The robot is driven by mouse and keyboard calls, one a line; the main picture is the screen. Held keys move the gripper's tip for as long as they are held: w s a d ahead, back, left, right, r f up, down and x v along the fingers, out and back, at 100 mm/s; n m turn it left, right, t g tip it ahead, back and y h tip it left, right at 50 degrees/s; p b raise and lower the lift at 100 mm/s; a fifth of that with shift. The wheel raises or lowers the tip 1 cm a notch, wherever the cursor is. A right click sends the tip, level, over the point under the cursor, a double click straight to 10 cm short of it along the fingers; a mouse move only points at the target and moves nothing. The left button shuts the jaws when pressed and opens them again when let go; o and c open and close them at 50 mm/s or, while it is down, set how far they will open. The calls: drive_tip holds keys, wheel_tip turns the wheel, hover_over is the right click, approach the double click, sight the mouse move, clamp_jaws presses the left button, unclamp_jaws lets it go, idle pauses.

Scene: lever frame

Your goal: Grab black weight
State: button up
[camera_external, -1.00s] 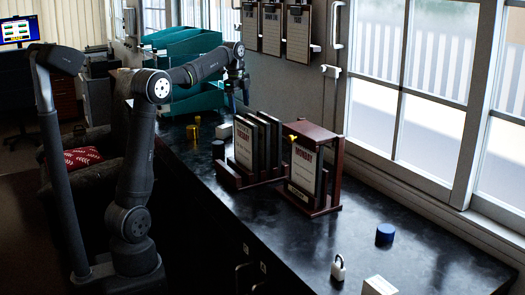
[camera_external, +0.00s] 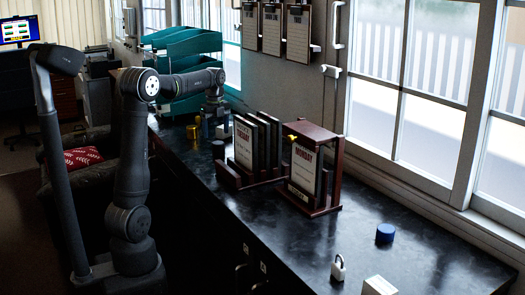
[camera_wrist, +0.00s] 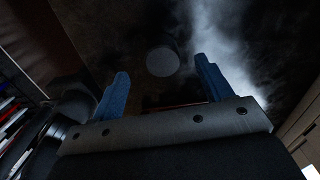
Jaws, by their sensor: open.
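The black weight (camera_external: 218,149) is a small dark cylinder standing on the dark counter, left of the sign rack in the external view. In the wrist view a dark grey round top (camera_wrist: 162,61), apparently this weight, lies between and beyond the fingertips. My gripper (camera_external: 210,130) is low over the counter, just behind the weight in the external view. Its blue fingers are spread and empty in the wrist view (camera_wrist: 162,72). Contact with the weight is not visible.
A gold cylinder (camera_external: 192,132) stands beside my gripper on the left. A wooden rack of signs (camera_external: 230,178) and a sign frame (camera_external: 320,208) stand to the right. Teal trays (camera_external: 190,45) are behind. A blue cylinder (camera_external: 385,233) and padlock (camera_external: 338,268) sit farther right.

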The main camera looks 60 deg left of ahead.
sight(218, 143)
drive_tip(key=shift+w+d+f, duration=0.1)
drive_tip(key=shift+d+f, duration=0.05)
drive_tip(key=shift+f, duration=1)
drive_tip(key=shift+s+d+f, duration=0.1)
drive_tip(key=shift+d+f, duration=0.1)
drive_tip(key=shift+f, duration=1)
drive_tip(key=shift+w+d+f, duration=0.1)
drive_tip(key=shift+d+f, duration=0.05)
drive_tip(key=shift+f, duration=1)
drive_tip(key=c, duration=1.3)
drive_tip(key=shift+r, duration=0.1)
